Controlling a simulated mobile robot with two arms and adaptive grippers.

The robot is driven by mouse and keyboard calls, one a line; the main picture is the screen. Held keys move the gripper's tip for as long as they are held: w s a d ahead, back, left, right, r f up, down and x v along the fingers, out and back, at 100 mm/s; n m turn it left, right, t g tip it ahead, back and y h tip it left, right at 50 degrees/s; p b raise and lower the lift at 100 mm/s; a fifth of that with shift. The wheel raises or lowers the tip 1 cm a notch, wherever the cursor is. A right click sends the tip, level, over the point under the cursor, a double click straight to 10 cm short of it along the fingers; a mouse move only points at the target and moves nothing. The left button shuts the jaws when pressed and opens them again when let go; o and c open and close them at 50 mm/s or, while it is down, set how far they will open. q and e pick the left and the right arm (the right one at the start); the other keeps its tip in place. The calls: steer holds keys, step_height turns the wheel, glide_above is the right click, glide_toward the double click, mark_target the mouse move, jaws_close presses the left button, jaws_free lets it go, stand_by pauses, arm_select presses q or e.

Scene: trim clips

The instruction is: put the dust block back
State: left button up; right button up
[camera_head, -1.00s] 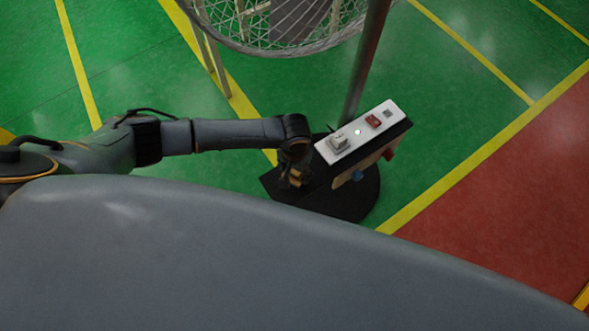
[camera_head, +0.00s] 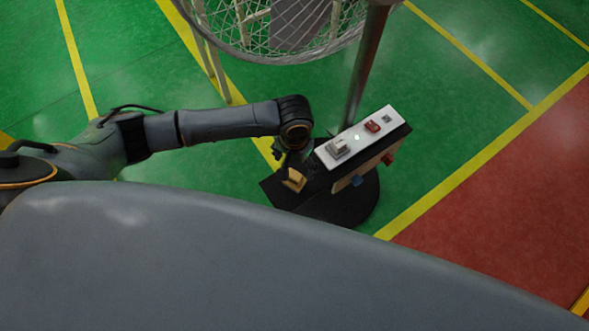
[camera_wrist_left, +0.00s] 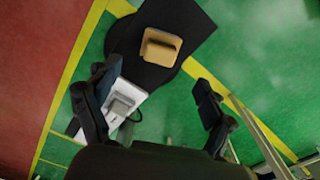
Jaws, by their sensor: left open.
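A tan block (camera_head: 294,181), which I take to be the dust block, rests on the black ledge (camera_head: 278,190) at the near-left end of the stand. In the left wrist view the tan block (camera_wrist_left: 161,47) lies on the black surface, ahead of my fingertips and apart from them. My left gripper (camera_head: 293,160) is just above and behind the block in the head view. In the left wrist view its fingers (camera_wrist_left: 155,92) are spread wide with nothing between them. My right gripper is not in view.
A wire basket (camera_head: 290,45) stands at the back. Green floor is open around.

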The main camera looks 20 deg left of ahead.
mark_target(295, 174)
arm_select(q)
steer(key=shift+r, duration=1.75)
steer(key=shift+c, duration=0.5)
stand_by(0.4)
